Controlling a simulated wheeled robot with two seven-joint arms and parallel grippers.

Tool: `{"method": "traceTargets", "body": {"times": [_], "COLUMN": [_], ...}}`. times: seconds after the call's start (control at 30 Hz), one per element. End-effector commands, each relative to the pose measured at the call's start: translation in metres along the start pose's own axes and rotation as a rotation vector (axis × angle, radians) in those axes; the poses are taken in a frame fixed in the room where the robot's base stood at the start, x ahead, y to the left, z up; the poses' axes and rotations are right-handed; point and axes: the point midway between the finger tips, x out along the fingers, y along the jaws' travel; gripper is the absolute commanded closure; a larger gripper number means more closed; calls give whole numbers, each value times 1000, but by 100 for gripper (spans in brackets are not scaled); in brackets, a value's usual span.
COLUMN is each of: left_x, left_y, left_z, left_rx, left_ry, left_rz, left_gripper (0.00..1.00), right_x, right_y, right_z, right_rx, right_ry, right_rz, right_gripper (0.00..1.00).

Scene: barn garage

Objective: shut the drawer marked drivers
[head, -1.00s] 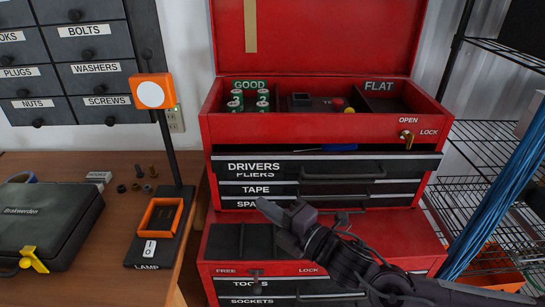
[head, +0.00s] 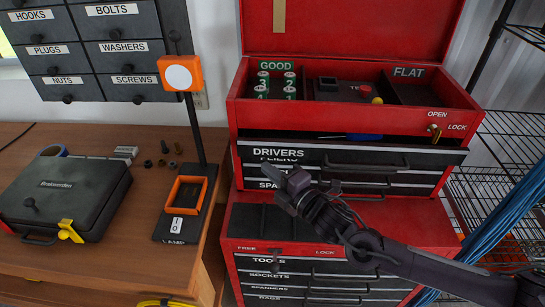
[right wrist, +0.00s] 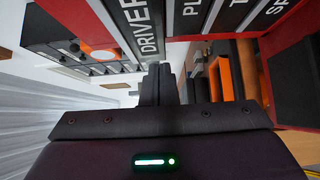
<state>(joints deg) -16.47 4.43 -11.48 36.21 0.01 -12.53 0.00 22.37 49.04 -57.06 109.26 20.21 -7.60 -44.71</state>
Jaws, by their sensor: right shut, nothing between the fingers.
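The drawer marked DRIVERS (head: 330,156) is the top drawer of the red tool chest (head: 350,117). It stands partly open, with a dark gap above its front and a blue screwdriver (head: 363,137) showing inside. Its black handle is at the right of the front. My right gripper (head: 292,178) is shut and empty. In the head view it is just below the DRIVERS label, in front of the lower drawers, hiding part of their labels. In the right wrist view the shut fingers (right wrist: 158,82) point toward the DRIVERS front (right wrist: 142,25); I cannot tell whether they touch it. My left gripper is not in view.
The chest's lid is up, over an open top tray with green cans (head: 277,86). A lower red cabinet (head: 400,222) stands below. A wooden bench (head: 120,235) at left holds a lamp (head: 179,77) and a dark case (head: 65,192). Wire shelving (head: 505,150) stands at right.

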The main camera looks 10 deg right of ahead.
Motion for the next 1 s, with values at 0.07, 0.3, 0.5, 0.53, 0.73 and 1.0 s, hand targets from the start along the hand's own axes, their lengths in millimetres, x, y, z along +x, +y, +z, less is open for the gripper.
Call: {"method": "traceTargets", "body": {"times": [0.07, 0.3, 0.5, 0.53, 0.73, 1.0], "left_x": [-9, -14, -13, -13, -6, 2], "left_y": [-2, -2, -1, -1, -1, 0], "left_z": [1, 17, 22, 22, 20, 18], "left_rx": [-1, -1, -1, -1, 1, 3], "left_ry": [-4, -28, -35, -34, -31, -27], "left_rz": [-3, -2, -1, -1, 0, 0], "left_gripper": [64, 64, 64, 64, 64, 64], "right_x": [8, 18, 18, 18, 23, 36], "right_y": [4, 1, 0, 0, -3, 0], "right_z": [8, 19, 19, 19, 24, 37], "right_rx": [-2, 0, 0, 0, -1, 0], "right_ry": [-1, 0, 0, 0, -1, 0], "right_rz": [0, 0, 0, 0, 1, 0], "right_gripper": [100, 100, 100, 100, 100, 100]}}
